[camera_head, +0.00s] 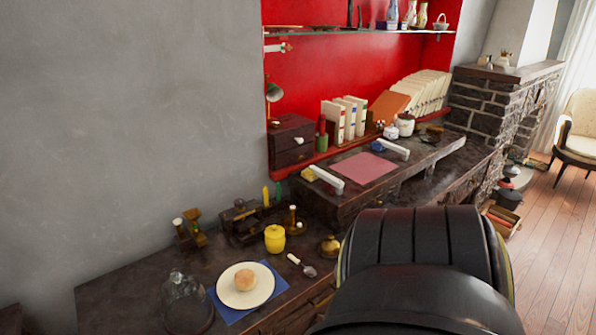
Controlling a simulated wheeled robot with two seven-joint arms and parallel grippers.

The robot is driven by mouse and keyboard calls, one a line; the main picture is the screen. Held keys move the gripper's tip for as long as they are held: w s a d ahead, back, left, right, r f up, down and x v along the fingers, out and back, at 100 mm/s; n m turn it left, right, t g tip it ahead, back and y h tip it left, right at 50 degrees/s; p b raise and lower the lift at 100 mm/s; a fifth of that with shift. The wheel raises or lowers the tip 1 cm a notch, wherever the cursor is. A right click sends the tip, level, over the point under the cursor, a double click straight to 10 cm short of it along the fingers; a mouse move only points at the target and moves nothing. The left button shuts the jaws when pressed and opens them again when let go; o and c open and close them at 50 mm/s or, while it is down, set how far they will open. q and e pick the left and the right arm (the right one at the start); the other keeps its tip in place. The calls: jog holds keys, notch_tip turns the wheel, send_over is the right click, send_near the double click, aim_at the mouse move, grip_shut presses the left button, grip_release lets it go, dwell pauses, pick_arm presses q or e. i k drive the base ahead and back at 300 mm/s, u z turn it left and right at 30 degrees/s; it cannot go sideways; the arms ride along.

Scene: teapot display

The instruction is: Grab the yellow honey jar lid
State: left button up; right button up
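The yellow honey jar (275,241) stands upright on the dark wooden desk, near its back edge. Its yellow lid (274,230) appears to sit on top of the jar; the seam is too small to make out clearly. Neither of my grippers is in view, so their distance from the jar does not show.
A white plate (245,286) with a bun lies on a blue napkin in front of the jar. A glass dome (187,303) is at left, a spoon (301,265) and brass bell (330,246) at right.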

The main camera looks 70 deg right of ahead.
aim_at(274, 232)
jog(key=k, duration=0.35)
jog(key=z, duration=0.95)
